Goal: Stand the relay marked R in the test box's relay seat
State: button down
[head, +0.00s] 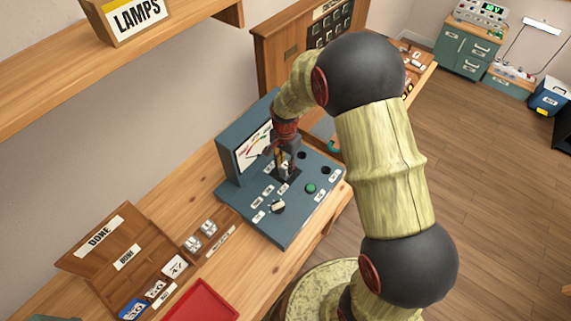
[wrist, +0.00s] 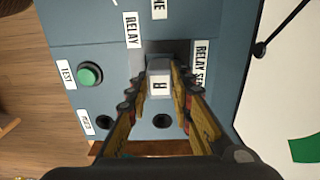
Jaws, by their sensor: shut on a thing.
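The test box (head: 237,198) is a blue-grey console with a meter dial on its upright back, standing on the wooden bench. My gripper (head: 286,163) points down over the middle of its sloped panel. In the wrist view my gripper (wrist: 158,85) is shut on the relay marked R (wrist: 159,80), a pale block with a letter on its top that looks like R. The relay is at the dark relay seat (wrist: 166,48), between the labels RELAY and RELAY SEAT. Whether its base is down in the seat is hidden by the relay and fingers.
A green test button (wrist: 89,75) and a dark socket (wrist: 103,122) are beside the seat. A wooden DONE case (head: 80,254), small relays (head: 208,228) and a red tray (head: 198,303) lie left. A shelf (head: 100,75) hangs above.

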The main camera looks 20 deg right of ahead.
aim_at(285, 165)
jog(key=shift+f, duration=0.25)
jog(key=c, duration=1.5)
grip_release()
jog(key=shift+c, duration=0.2)
jog(key=shift+o, duration=0.3)
jog(key=shift+o, duration=1.2)
jog(key=shift+r, duration=0.1)
jog(key=shift+r+p, duration=2.4)
jog(key=shift+r, duration=1.3)
